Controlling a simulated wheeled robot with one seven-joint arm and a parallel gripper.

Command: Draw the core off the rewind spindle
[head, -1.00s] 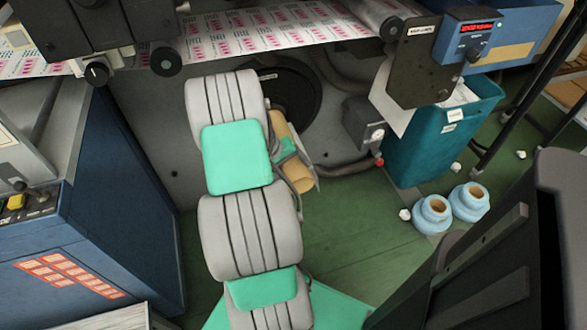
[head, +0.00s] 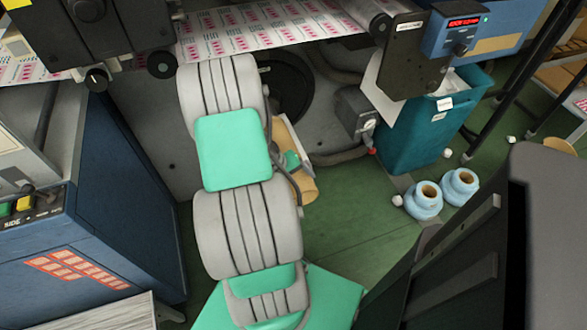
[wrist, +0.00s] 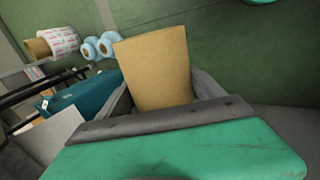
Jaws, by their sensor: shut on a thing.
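The core is a plain brown cardboard tube (head: 300,185), partly hidden behind my arm in the head view. It also shows in the wrist view (wrist: 155,72), standing out between my two grey fingers. My gripper (wrist: 160,92) is shut on the core; in the head view only a green part of the gripper (head: 290,160) shows beside the tube. A dark round disc (head: 292,88) is on the grey machine wall behind my arm. The rewind spindle itself is not visible, so I cannot tell whether the core is still around it.
A teal bin (head: 425,125) with paper waste stands right of the machine wall. Two pale blue rolls (head: 422,200) stand on the floor near it. A blue cabinet (head: 95,220) is at left. Printed web (head: 270,28) runs overhead. Green floor (head: 345,225) lies open between.

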